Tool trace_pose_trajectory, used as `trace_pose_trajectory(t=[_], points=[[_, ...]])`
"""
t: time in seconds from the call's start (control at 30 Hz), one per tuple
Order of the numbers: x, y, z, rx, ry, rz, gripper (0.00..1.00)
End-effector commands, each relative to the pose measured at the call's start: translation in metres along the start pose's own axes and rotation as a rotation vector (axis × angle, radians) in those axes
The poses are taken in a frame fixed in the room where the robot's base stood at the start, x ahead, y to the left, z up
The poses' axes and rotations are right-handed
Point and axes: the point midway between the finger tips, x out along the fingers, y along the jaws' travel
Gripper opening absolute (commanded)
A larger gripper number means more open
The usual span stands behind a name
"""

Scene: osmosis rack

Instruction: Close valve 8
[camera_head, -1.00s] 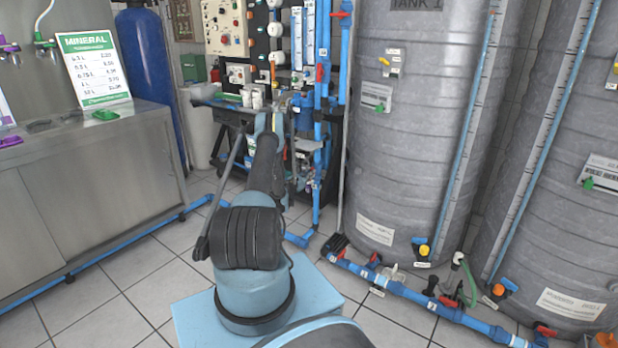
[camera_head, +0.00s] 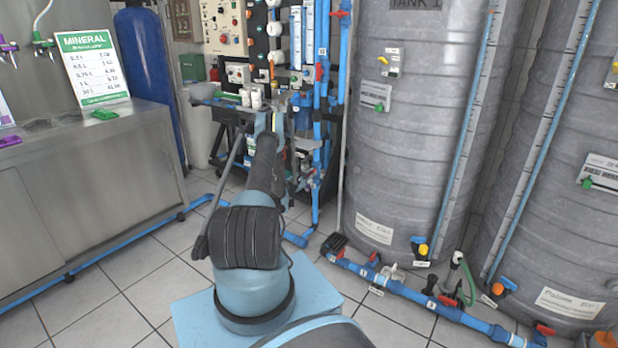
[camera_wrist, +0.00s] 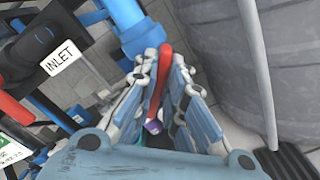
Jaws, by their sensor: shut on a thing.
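In the wrist view my gripper (camera_wrist: 160,100) is shut around a red valve handle (camera_wrist: 165,56), with blue padded fingers on both sides of it. The handle's upper end sticks out between the fingers, beside a blue pipe (camera_wrist: 128,22). A small purple piece (camera_wrist: 154,126) shows lower between the fingers. I cannot read a valve number here. In the head view my arm reaches toward the pipe rack (camera_head: 325,120), and the gripper and the gripped handle are hidden behind the arm or too small to tell.
A grey tank (camera_head: 415,130) stands right of the rack. A steel counter (camera_head: 90,190) stands at left. Blue floor pipes (camera_head: 420,298) run along the tanks' base.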

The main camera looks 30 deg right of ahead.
Motion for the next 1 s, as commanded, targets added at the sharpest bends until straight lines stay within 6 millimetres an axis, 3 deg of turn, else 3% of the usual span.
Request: trace_pose_trajectory(t=[0.53, 0.57, 0.63, 1.0], points=[[-0.0007, -0.0021, 0.0005, 0.031, -0.001, -0.002, 0.00], [-0.0006, -0.0022, 0.0005, 0.031, -0.001, -0.002, 0.15], [-0.0004, -0.0022, 0.0006, 0.031, -0.001, -0.002, 0.31], [0.0006, -0.0011, 0.0021, 0.030, -0.002, -0.002, 0.31]])
